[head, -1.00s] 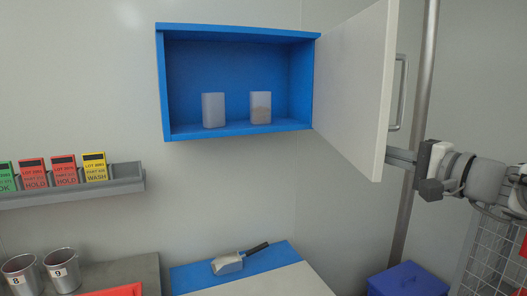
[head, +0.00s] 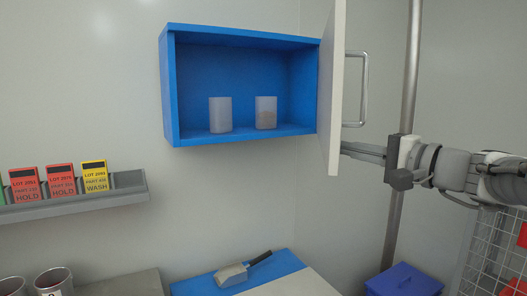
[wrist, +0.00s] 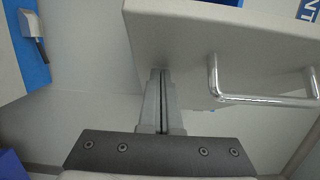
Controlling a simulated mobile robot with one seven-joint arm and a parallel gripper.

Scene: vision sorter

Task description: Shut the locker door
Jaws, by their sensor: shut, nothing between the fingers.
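The blue locker (head: 245,60) is on the wall, with its front open. Two translucent containers, left (head: 220,114) and right (head: 265,113), stand inside it; the right one holds something tan. The pale locker door (head: 334,90) hangs on the locker's right side and stands open, seen nearly edge-on. Its metal handle (head: 362,90) is on the right-hand face. My gripper (head: 348,149) is shut and empty at the lower part of that face; its tips seem to meet the door. In the wrist view the shut fingers (wrist: 156,75) reach the door's edge, left of the handle (wrist: 262,100).
A grey rack (head: 75,195) with coloured lot cards is on the wall at left. Below are metal buckets (head: 52,281), a scoop (head: 240,268) on a blue and white surface, and a blue bin (head: 403,280). A vertical pole (head: 410,80) and wire mesh stand at right.

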